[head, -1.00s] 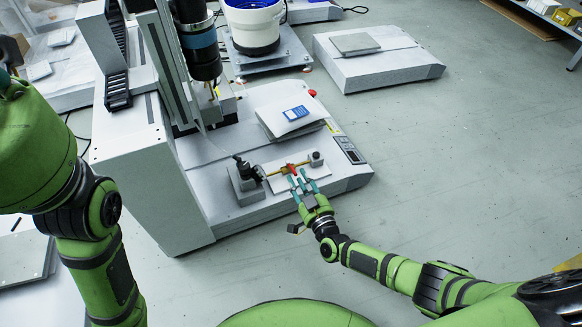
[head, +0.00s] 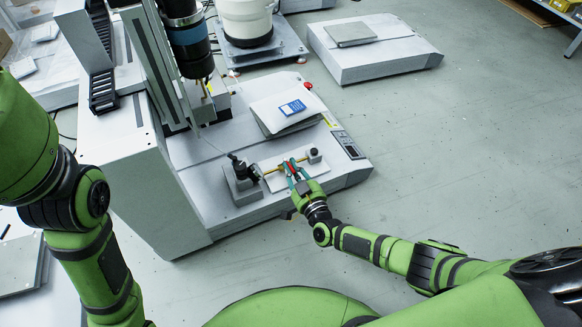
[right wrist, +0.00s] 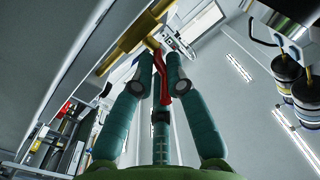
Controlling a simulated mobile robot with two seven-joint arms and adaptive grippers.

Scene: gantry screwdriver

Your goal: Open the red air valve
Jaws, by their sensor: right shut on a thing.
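The red air valve handle (head: 288,168) sits on a brass pipe (head: 274,171) at the front of the grey machine base. In the right wrist view the red handle (right wrist: 160,75) hangs from the brass pipe (right wrist: 130,42) between my fingers. My right gripper (head: 295,171) is shut on the red handle, and its green-teal fingers (right wrist: 160,95) stand on either side of it. The fingers partly hide the handle in the head view. My left arm is at the left of the head view, but its gripper is outside the picture.
A black fitting on a grey block (head: 240,184) stands left of the pipe, and a small dark knob (head: 314,155) at its right end. A control panel (head: 348,145) is at the right edge. Open floor lies to the right.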

